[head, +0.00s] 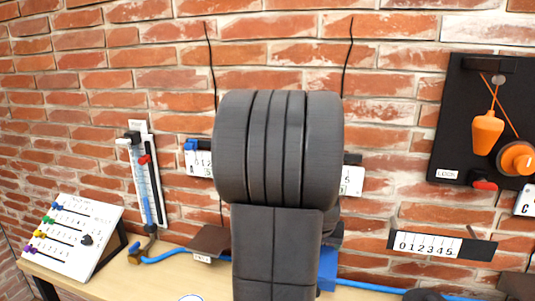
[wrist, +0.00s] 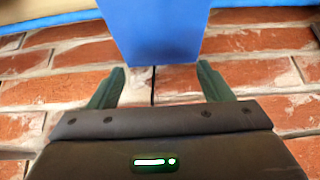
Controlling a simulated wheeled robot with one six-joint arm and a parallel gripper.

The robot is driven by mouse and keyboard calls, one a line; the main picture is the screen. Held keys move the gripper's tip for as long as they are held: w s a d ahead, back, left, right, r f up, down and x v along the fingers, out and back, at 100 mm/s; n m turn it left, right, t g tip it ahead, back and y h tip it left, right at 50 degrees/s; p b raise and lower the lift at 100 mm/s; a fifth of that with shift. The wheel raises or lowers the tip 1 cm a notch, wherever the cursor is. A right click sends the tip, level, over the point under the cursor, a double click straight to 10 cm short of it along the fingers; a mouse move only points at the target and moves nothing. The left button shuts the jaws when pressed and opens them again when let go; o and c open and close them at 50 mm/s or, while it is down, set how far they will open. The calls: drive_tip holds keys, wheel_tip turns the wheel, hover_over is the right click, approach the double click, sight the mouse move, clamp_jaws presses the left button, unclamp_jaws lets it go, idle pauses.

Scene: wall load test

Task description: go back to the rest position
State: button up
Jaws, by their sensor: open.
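My gripper (wrist: 160,78) shows in the wrist view with its two dark green fingers apart and nothing between them. A blue block-like thing (wrist: 157,32) lies just beyond the fingertips in that view; I cannot tell whether they touch it. In the head view my own thick grey arm fills the middle and hides the gripper. A blue piece (head: 327,268) shows at the right of the arm, low against the wall.
A brick wall (head: 90,75) stands behind a wooden bench (head: 120,280). On the left are a white panel with coloured knobs (head: 75,232) and a tube gauge (head: 146,185). On the right are a black board with an orange weight (head: 487,132) and a number scale (head: 428,244). A blue hose (head: 370,288) runs along the bench.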

drive_tip(key=shift+f, duration=0.95)
drive_tip(key=shift+s+a+r, duration=0.1)
